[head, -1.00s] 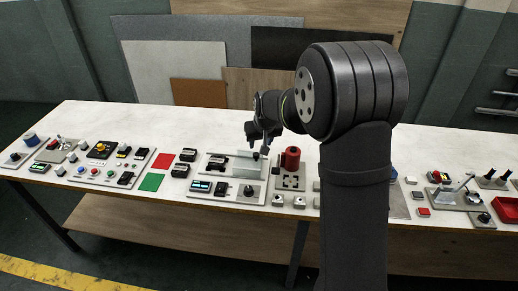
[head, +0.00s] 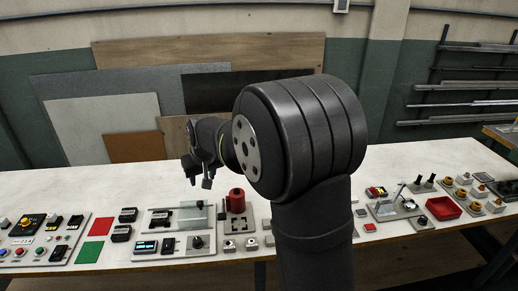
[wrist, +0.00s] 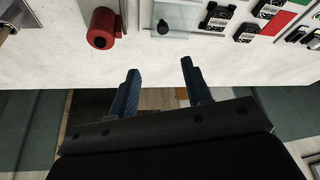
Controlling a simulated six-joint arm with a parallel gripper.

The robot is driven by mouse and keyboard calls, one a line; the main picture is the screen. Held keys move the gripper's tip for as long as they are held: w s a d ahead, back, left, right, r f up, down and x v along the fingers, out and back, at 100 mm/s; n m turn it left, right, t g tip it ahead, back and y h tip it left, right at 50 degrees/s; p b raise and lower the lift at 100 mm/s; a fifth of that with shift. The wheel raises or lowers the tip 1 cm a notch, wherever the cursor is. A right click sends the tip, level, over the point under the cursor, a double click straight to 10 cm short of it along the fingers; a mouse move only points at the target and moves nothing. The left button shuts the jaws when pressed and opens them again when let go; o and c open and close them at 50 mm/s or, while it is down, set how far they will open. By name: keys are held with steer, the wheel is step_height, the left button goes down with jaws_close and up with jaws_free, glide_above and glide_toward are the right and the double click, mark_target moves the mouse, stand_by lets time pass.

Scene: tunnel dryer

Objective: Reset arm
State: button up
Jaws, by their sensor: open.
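My gripper (head: 196,170) is raised above the white workbench (head: 130,185), at the left of my dark arm in the head view. In the wrist view my gripper (wrist: 160,85) shows two blue fingers spread apart with nothing between them. The fingers point toward the bench edge and the panels beyond it. A red cylinder (head: 236,200) stands on a grey plate to the right of my gripper in the head view. It also shows in the wrist view (wrist: 102,27), at the upper left. My arm hides part of the bench behind it.
A clear-topped plate (head: 188,215) with a dark knob lies below my gripper. Green (head: 87,252) and red (head: 102,226) squares and several control panels lie to the left. A red tray (head: 443,208) lies at the right. Boards lean on the wall behind. The back strip of the bench is clear.

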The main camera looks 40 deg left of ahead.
mark_target(201, 203)
steer(key=x, duration=1.7)
steer(key=shift+s+a, duration=0.15)
steer(key=shift+a, duration=0.05)
steer(key=shift+r, duration=0.1)
stand_by(0.8)
steer(key=v, duration=1.7)
steer(key=shift+d, duration=0.25)
steer(key=shift+x, duration=8.45)
steer(key=shift+a+f, duration=0.25)
steer(key=shift+a, duration=0.1)
steer(key=shift+s+a+r, duration=0.1)
steer(key=shift+s+a, duration=0.4)
steer(key=shift+s, duration=0.05)
